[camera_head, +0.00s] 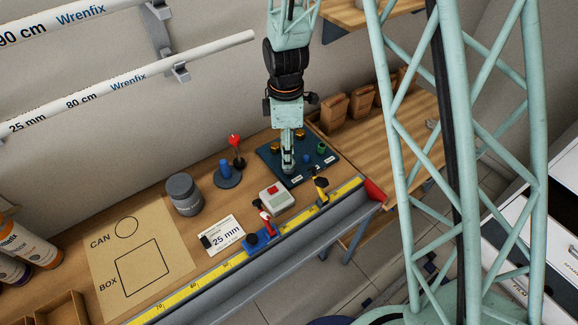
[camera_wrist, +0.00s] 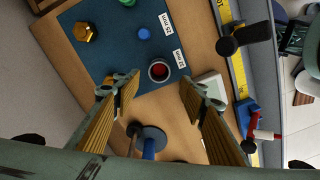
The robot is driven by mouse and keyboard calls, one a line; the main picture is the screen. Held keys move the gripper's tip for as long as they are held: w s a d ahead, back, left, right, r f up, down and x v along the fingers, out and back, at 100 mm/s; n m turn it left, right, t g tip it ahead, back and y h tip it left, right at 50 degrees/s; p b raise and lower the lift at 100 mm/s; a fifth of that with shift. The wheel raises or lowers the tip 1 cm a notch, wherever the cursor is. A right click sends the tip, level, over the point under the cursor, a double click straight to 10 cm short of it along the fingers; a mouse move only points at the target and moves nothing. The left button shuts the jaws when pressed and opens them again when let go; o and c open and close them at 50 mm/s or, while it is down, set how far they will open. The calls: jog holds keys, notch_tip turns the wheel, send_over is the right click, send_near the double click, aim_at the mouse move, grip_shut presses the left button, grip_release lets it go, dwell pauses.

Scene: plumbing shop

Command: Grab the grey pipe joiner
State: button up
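A small round grey fitting with a red inside, seemingly the grey pipe joiner (camera_wrist: 159,71), stands near the edge of the dark blue mat in the wrist view. My gripper (camera_wrist: 158,88) is open, with its ribbed fingers spread on either side of the joiner's line and nothing between them. The fingertips appear apart from the joiner; the exact height gap is hard to tell. In the head view my gripper (camera_head: 288,168) points down over the left part of the mat (camera_head: 316,174) and largely hides the joiner.
The mat also holds a brass fitting (camera_wrist: 84,32), a blue piece (camera_wrist: 144,33) and a green piece (camera_head: 322,148).

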jog(key=shift+f, duration=0.35)
jog(key=shift+w+d+f, duration=0.1)
jog(key=shift+d+f, duration=0.05)
jog(key=shift+f, duration=1.1)
jog(key=shift+w+d+f, duration=0.1)
jog(key=shift+f, duration=1.1)
jog(key=shift+c, duration=0.9)
jog(key=c, duration=0.7)
